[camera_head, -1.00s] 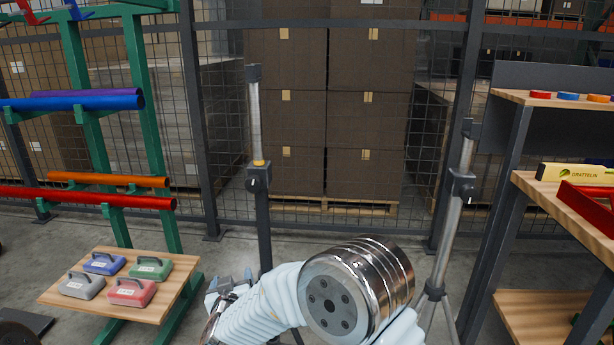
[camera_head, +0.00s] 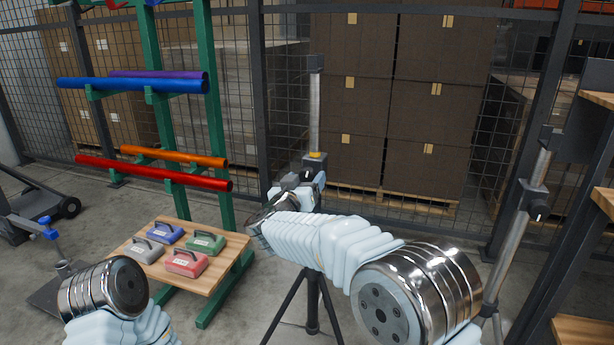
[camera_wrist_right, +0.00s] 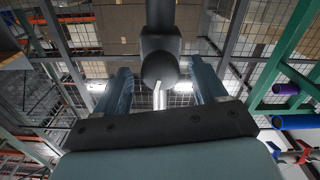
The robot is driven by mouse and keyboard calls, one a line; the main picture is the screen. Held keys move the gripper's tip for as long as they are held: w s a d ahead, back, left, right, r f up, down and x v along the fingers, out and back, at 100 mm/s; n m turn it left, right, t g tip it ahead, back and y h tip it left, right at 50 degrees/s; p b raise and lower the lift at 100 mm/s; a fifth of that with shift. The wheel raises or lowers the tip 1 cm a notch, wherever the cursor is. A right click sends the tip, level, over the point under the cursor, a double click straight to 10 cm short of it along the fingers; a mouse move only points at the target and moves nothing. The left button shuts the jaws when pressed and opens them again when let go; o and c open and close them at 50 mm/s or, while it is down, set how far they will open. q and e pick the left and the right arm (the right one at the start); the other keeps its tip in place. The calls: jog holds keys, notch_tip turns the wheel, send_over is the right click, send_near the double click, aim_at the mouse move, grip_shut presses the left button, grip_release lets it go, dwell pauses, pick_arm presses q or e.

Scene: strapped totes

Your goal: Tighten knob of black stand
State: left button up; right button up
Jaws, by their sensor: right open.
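The black stand (camera_head: 313,280) stands upright left of the boxes, with dark tripod legs, a silver upper tube and a yellow collar. Its clamp and knob are largely hidden behind my right gripper (camera_head: 302,187) in the head view. In the right wrist view the dark round knob (camera_wrist_right: 160,68) lies between the two fingers of my right gripper (camera_wrist_right: 163,88). The fingers are open, with a visible gap on each side of the knob. My left arm shows at the lower left of the head view, but its gripper is out of view.
A second stand (camera_head: 536,200) with a silver tube is at right, beside a wooden shelf (camera_head: 590,325). At left, a green rack (camera_head: 220,140) holds coloured tubes, and a wooden board (camera_head: 225,262) carries several handled weights. A mesh fence is behind.

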jog(key=shift+x, duration=0.85)
jog(key=c, duration=1)
jog(key=shift+c, duration=0.2)
